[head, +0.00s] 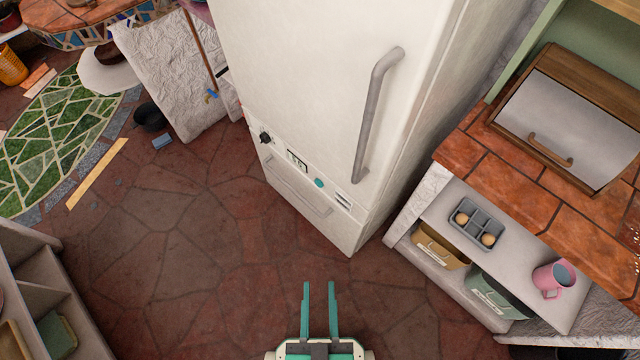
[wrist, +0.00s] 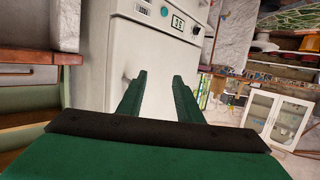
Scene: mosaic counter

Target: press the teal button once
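The teal button (head: 319,183) is a small round disc on the control strip of a white fridge-like appliance (head: 300,80). It sits to the right of a small display (head: 297,160) in the head view. In the wrist view, which is turned over, the teal button (wrist: 164,11) shows near the top, left of the display (wrist: 178,22). My gripper (head: 319,284) is open, with two teal fingers apart and nothing between them. In the head view it appears below the appliance, clear of the button. In the wrist view the fingers (wrist: 159,76) point toward the appliance's lower front.
A black knob (head: 265,138) is on the strip's left; a label plate (head: 343,201) is right of the button. A long handle (head: 376,115) juts out above. A tiled counter with shelves (head: 520,185) stands at right, grey shelving (head: 45,285) at lower left. The floor between is clear.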

